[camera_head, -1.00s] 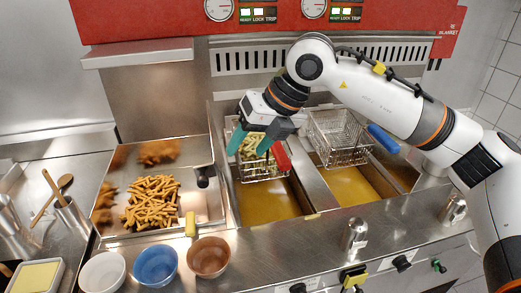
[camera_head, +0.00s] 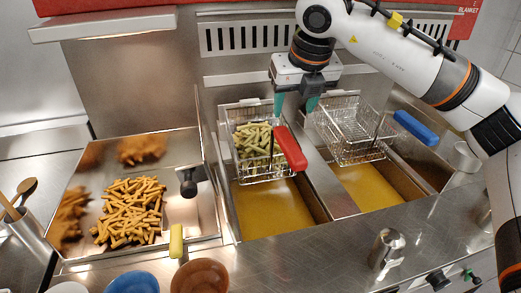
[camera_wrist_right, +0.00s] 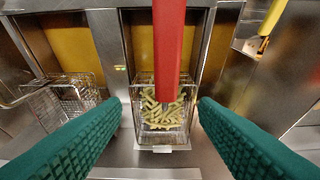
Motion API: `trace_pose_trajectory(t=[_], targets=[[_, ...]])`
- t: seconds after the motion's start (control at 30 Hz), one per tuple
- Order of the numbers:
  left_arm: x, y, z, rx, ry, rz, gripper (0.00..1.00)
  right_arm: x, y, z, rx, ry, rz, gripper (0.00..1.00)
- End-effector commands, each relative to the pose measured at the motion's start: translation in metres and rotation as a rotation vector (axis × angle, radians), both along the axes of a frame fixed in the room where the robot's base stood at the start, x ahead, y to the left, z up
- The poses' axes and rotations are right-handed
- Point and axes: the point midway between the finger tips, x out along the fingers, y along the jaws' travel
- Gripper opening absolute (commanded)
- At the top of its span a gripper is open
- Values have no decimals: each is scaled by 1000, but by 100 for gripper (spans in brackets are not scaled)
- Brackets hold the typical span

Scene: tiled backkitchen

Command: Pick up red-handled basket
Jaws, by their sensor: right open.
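The red-handled basket (camera_head: 247,160) is a wire basket of pale fries at the back of the left fryer vat. Its red handle (camera_head: 290,148) slants toward the front right. My right gripper (camera_head: 297,106) is open, with teal fingers pointing down just above and behind the handle. In the right wrist view the basket (camera_wrist_right: 160,134) lies between the open fingers, and the red handle (camera_wrist_right: 168,45) runs up between them toward the top edge. The fingers look apart from the handle on both sides. My left gripper does not show.
A blue-handled empty basket (camera_head: 352,133) hangs over the right vat, close beside my right gripper. A steel tray (camera_head: 190,215) with browned fries (camera_head: 130,210) lies to the left. Bowls (camera_head: 132,283) and a steel shaker (camera_head: 386,250) stand along the front counter.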

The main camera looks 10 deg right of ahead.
Motion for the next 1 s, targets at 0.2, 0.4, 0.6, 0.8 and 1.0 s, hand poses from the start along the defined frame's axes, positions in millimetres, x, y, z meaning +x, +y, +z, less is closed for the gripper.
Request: trace_pose_trajectory(t=[0.2,0.4,0.6,0.8,1.0], targets=[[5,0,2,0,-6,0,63,8,0,-23,0,5,0,55],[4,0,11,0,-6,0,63,21,1,-54,0,4,0,55],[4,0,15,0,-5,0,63,27,2,-69,1,1,0,55],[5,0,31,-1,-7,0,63,40,9,-89,0,5,0,55],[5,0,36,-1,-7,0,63,49,10,-112,1,2,-1,55]])
